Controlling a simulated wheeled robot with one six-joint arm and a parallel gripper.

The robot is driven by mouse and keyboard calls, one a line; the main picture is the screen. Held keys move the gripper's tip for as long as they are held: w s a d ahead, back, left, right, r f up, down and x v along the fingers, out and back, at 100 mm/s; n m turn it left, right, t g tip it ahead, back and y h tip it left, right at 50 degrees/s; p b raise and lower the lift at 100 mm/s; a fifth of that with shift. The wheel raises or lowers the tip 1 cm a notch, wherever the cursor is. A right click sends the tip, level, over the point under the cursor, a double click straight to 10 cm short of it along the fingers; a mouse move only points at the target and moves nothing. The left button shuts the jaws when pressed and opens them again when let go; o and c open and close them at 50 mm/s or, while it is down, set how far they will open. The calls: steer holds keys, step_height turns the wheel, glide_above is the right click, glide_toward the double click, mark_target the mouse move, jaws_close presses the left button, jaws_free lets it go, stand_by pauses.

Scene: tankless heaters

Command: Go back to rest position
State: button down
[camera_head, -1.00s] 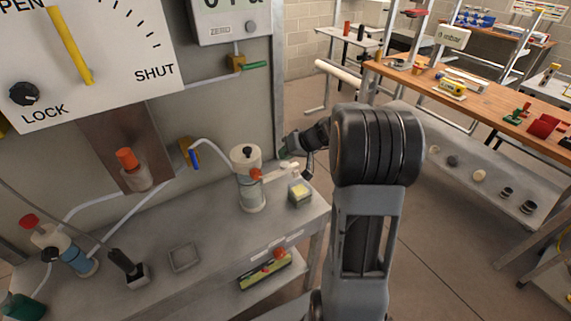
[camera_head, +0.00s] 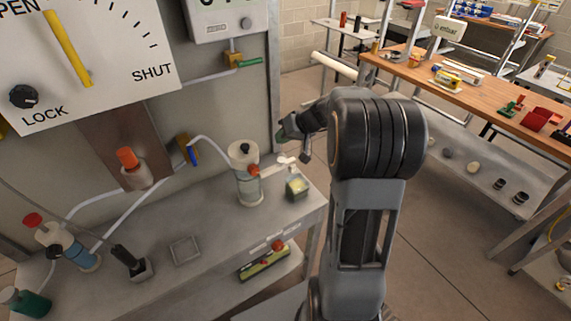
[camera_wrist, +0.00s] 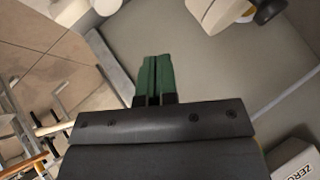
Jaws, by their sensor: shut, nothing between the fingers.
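My gripper (camera_wrist: 154,82) shows in the wrist view with its two green fingers together and nothing between them. In the head view my gripper (camera_head: 281,132) is small and partly hidden behind my wrist, above the right end of the grey bench (camera_head: 215,222). It is apart from the things on the bench. My arm is folded, with its big dark joint in the middle of the head view.
A grey panel (camera_head: 235,105) rises behind. A wooden workbench (camera_head: 480,98) is at the right, with open floor between.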

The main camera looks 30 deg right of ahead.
stand_by(0.4)
steer(key=shift+m, duration=0.4)
steer(key=s+a+f+m+g+h, duration=0.1)
steer(key=s+f+g, duration=0.1)
steer(key=s, duration=0.3)
steer(key=s+a+f+m+g+h, duration=0.1)
steer(key=s+a+m+g, duration=0.1)
steer(key=s, duration=0.3)
steer(key=s+a+r+n+h, duration=0.2)
steer(key=s+a, duration=0.2)
steer(key=s, duration=0.2)
steer(key=s+a+r+n+t+h, duration=0.1)
steer(key=s+a+r+n+h, duration=0.1)
steer(key=s, duration=0.4)
steer(key=shift+a+r, duration=0.6)
steer(key=shift+a, duration=0.3)
steer(key=shift+s, duration=0.1)
